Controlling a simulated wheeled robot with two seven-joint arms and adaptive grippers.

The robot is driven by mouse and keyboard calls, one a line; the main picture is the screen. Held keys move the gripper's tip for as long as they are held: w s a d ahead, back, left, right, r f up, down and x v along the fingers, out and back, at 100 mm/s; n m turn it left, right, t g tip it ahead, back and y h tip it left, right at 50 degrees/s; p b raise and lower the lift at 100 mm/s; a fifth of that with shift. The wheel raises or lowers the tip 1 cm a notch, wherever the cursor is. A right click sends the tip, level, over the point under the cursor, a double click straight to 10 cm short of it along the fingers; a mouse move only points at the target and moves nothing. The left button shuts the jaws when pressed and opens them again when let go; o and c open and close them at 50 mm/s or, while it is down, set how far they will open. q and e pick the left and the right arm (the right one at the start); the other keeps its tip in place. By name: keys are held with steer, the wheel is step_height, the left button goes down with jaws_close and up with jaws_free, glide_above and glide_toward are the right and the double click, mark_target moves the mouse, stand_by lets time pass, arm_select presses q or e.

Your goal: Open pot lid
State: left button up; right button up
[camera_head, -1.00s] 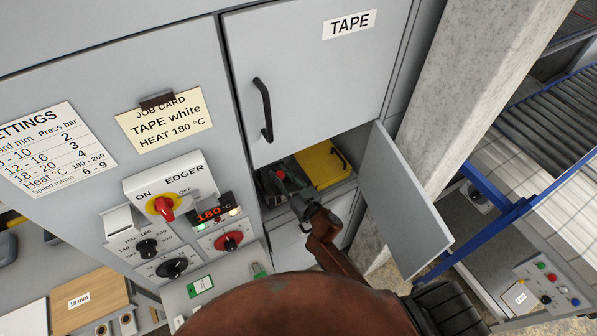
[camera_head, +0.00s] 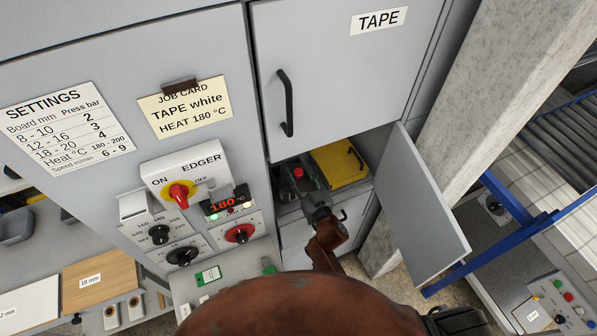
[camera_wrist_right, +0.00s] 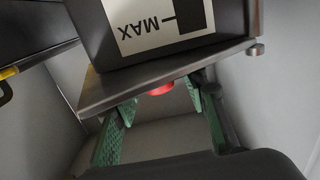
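The pot (camera_wrist_right: 150,35) is a dark grey container with a white MAX label, upside down in the right wrist view. Its flat grey lid (camera_wrist_right: 165,75) is on it, with a red knob (camera_wrist_right: 160,89). In the head view the knob (camera_head: 298,173) shows inside the open lower compartment. My right gripper (camera_head: 307,188) reaches in there. In the wrist view its green-padded fingers (camera_wrist_right: 162,112) are apart, one on each side of the knob, with gaps visible. The lid partly hides the fingers. My left gripper is not in view.
A yellow box (camera_head: 338,165) with a dark handle stands beside the pot. The open compartment door (camera_head: 425,215) hangs to the right of my arm. The closed TAPE door (camera_head: 335,75) is above. The edger panel (camera_head: 190,190) is on the left, and a concrete pillar (camera_head: 480,95) on the right.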

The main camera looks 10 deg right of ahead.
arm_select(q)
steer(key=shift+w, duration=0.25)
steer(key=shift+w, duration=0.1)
arm_select(e)
steer(key=v, duration=1.2)
steer(key=shift+f, duration=0.15)
